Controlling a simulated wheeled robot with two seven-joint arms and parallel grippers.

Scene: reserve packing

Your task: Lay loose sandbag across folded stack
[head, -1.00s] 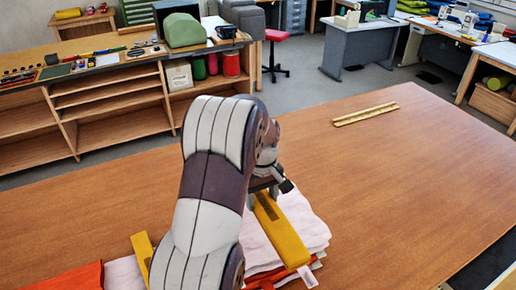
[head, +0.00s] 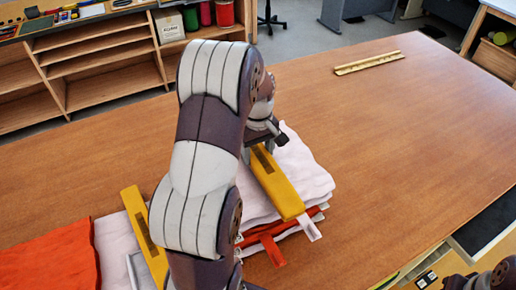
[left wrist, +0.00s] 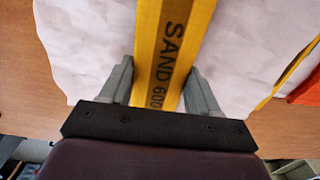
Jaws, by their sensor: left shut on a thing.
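The yellow sandbag (head: 277,188) lies across the pale top of the folded stack (head: 305,172); whether it rests fully or hangs just above, I cannot tell. The stack has pale and orange-red layers with tags at its front. My left gripper (head: 262,148) is shut on the sandbag near its far end. In the left wrist view the sandbag (left wrist: 172,55) reads "SAND 600" between the fingers (left wrist: 163,88), over pale cloth. A second yellow sandbag (head: 143,232) lies to the left on pale cloth, partly hidden by my arm. My right gripper (head: 460,283) is only partly seen at the bottom edge.
An orange cloth (head: 45,258) lies at the table's left front. A yellow slotted strip (head: 368,62) lies at the back of the wooden table (head: 400,140). The table's middle right is clear. A shelf unit (head: 100,65) stands behind.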

